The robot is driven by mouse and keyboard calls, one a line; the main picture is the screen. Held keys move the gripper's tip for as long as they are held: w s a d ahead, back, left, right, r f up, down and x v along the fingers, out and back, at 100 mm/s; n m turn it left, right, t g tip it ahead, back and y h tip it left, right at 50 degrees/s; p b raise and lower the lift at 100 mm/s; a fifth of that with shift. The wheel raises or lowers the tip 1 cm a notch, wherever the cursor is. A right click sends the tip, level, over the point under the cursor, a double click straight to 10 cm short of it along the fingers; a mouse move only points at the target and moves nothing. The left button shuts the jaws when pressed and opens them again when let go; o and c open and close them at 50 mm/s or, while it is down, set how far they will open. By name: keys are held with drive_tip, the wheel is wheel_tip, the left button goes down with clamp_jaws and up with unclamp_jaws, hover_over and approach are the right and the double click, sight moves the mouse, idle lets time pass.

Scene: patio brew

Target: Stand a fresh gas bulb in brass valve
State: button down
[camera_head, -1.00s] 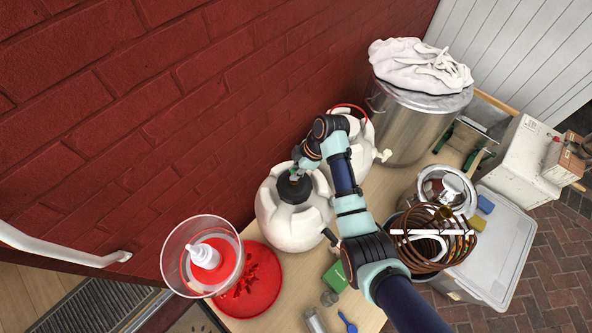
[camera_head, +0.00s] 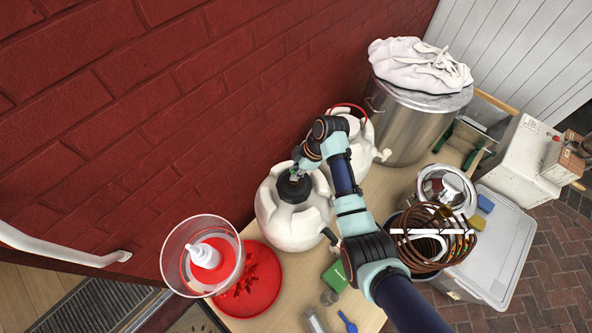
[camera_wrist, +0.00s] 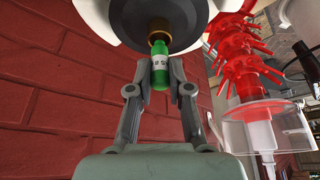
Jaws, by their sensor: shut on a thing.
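My gripper (camera_wrist: 160,75) is shut on a small green gas bulb (camera_wrist: 160,63) with a pale label, held between its two fingertips. The bulb's far end meets the brass valve (camera_wrist: 158,27) in the wrist view; I cannot tell how deeply it sits inside. The valve is on the dark top of a white round keg (camera_head: 285,226).

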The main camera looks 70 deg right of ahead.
drive_tip(key=shift+f+b, duration=0.45)
drive_tip(key=shift+f, duration=0.35)
drive_tip(key=c, duration=1)
unclamp_jaws()
drive_tip(key=v, duration=0.7)
drive_tip(key=shift+s+r, duration=0.15)
drive_tip(key=shift+r, duration=0.1)
